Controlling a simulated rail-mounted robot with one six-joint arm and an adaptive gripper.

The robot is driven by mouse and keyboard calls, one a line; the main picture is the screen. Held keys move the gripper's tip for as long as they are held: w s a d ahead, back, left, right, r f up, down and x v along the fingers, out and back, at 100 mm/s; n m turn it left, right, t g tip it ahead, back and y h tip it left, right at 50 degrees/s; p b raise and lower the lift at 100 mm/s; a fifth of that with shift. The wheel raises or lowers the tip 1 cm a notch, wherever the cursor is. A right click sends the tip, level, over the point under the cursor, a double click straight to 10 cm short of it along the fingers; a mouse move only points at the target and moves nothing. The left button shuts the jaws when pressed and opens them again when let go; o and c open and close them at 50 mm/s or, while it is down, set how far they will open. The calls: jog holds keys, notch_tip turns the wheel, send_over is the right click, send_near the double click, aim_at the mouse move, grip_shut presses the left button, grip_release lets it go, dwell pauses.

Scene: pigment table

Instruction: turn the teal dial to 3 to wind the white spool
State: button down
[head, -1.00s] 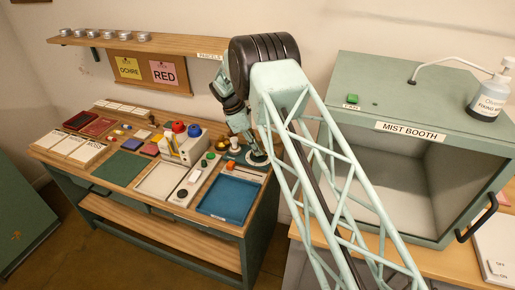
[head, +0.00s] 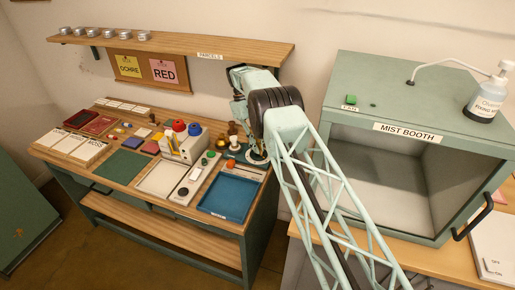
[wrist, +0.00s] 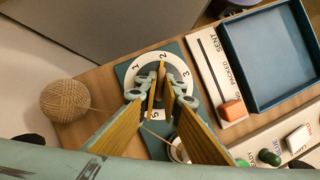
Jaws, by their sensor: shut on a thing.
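Right of the dial are a white slider panel with an orange knob (wrist: 232,110), a blue tray (wrist: 237,98) and a strip of buttons (wrist: 270,157). In the head view the mist booth (head: 408,128) stands right of the table, and a shelf (head: 200,45) hangs above it.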

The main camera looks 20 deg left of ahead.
jog(key=shift+d+m+g+y, duration=0.1)
jog(key=shift+m+g+y, duration=0.4)
jog(key=shift+m, duration=1.1)
jog(key=c, duration=2.8)
grip_release()
jog(key=shift+n, duration=0.3)
